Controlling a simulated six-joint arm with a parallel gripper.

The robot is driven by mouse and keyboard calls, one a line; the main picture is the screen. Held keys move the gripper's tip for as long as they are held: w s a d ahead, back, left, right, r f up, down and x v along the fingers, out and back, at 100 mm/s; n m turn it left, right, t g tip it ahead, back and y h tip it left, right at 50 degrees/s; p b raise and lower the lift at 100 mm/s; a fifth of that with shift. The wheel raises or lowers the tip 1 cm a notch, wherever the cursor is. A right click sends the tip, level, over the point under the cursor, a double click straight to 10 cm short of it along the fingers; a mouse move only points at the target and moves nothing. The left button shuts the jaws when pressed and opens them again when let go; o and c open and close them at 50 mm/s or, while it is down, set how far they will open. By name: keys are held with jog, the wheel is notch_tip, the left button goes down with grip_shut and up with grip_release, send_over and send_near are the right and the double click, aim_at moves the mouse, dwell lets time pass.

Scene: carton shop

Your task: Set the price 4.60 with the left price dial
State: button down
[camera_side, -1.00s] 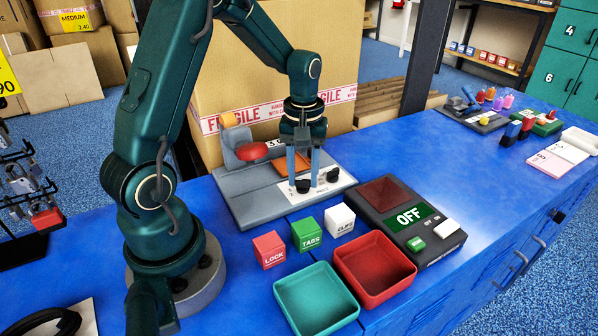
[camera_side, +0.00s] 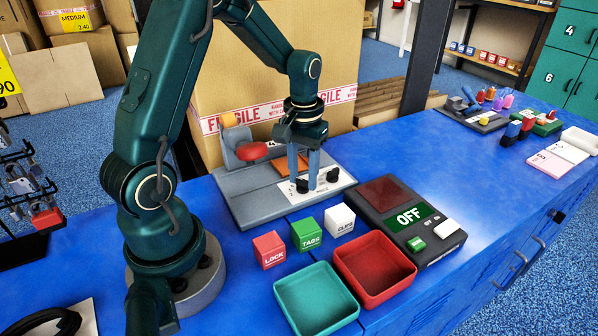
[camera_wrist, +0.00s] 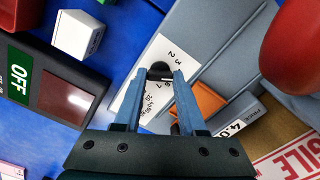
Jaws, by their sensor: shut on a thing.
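The label press (camera_side: 250,205) is a grey machine with a red knob-like handle (camera_side: 253,151) and an orange plate (camera_side: 290,168). Its white dial plate (camera_side: 340,184) carries two black dials. My gripper (camera_side: 304,182) points down and is shut on the left price dial (camera_side: 302,187). In the wrist view the left dial (camera_wrist: 160,70) sits between my fingertips (camera_wrist: 164,76), with printed numbers around it. The right price dial (camera_side: 333,175) stands beside it, and my fingers partly hide it in the wrist view. A white price strip (camera_wrist: 240,118) seems to read "4.0", its end hidden by a finger.
In front are red LOCK (camera_side: 269,250), green TAGS (camera_side: 306,235) and white CLIPS (camera_side: 339,219) cubes, then teal (camera_side: 316,300) and red (camera_side: 376,268) trays. A scale reading OFF (camera_side: 408,216) stands right. A large carton (camera_side: 230,60) rises behind.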

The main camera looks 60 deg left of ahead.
aim_at(303, 180)
jog(key=shift+c, duration=2.4)
grip_release()
jog(key=shift+r, duration=2.65)
